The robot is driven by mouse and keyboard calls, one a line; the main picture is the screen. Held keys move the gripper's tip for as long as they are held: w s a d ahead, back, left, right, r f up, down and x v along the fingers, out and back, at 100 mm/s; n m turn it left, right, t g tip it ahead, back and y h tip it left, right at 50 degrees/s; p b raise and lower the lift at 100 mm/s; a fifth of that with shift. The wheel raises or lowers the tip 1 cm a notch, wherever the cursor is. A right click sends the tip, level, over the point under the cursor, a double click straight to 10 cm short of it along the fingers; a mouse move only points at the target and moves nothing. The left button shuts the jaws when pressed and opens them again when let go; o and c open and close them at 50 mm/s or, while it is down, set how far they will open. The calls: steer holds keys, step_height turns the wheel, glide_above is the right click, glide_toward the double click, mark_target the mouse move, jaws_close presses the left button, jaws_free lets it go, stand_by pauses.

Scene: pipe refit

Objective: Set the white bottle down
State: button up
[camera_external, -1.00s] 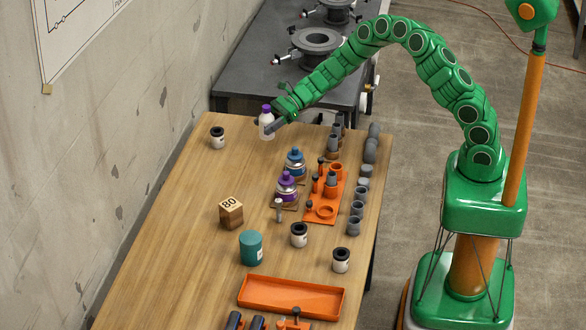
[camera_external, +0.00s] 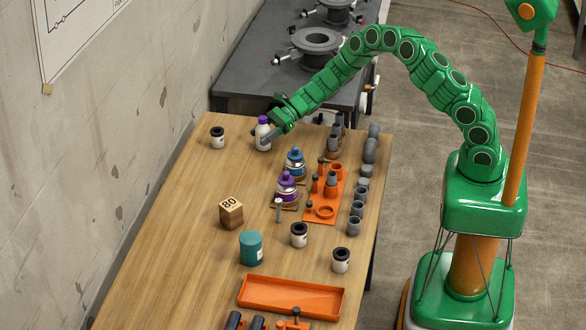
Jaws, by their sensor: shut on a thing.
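The white bottle (camera_external: 262,131) with a purple cap is upright near the far end of the wooden table (camera_external: 175,235). My gripper (camera_external: 266,139) reaches it from the right and is shut on it. The fingers cover part of the bottle's right side. The bottle's base is at or very near the table top; I cannot tell whether it touches.
A black-lidded white jar (camera_external: 217,137) stands left of the bottle. Blue-topped (camera_external: 295,163) and purple-topped (camera_external: 286,187) canisters, grey pipe fittings and an orange fixture (camera_external: 325,208) stand nearer. A block (camera_external: 231,213) marked 80 stands mid-table. The table's left side is mostly clear.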

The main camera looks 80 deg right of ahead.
steer(key=o, duration=1.2)
steer(key=shift+f, duration=0.1)
